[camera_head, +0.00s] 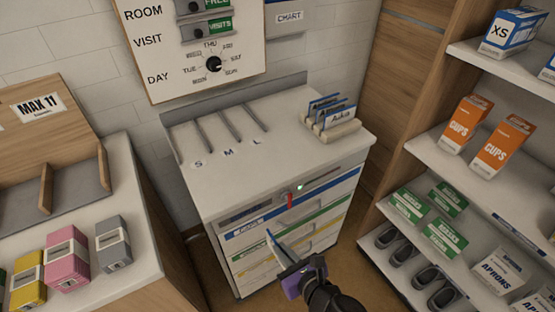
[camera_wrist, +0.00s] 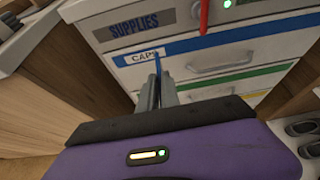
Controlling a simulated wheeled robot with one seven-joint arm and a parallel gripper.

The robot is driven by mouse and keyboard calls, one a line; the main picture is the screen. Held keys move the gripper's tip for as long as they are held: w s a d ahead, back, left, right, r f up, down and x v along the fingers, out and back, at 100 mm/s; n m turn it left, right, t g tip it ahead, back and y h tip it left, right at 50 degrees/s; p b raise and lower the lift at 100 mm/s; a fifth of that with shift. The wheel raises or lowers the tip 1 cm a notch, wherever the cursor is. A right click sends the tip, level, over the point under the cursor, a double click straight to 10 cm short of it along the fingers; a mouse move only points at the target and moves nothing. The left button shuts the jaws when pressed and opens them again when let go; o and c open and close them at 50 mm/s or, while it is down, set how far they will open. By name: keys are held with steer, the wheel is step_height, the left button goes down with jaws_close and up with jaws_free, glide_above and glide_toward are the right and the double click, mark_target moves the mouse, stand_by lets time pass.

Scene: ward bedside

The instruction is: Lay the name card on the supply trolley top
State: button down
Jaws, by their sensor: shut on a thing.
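My gripper (camera_head: 287,262) is in front of the supply trolley, below the level of its top. It is shut on the name card (camera_head: 274,246), a thin card with a blue edge that stands tilted between the fingers. In the wrist view the card (camera_wrist: 160,64) shows nearly edge-on as a thin blue strip between the fingertips (camera_wrist: 155,92); its printing cannot be read. The supply trolley top (camera_head: 262,140) is pale and flat, above drawers with blue, green and yellow bands.
A rack (camera_head: 338,130) with several blue-edged cards stands at the top's right. Raised dividers (camera_head: 228,123) and S, M, L labels occupy its back left; the front middle is clear. Shelves (camera_head: 460,170) flank the right.

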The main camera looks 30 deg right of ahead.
steer(key=shift+r+p, duration=0.45)
steer(key=shift+r, duration=0.05)
steer(key=shift+d+r+p, duration=0.1)
steer(key=shift+r+p, duration=0.45)
steer(key=shift+p, duration=0.05)
steer(key=shift+s+f, duration=0.2)
steer(key=shift+f, duration=0.2)
steer(key=shift+s+f, duration=0.1)
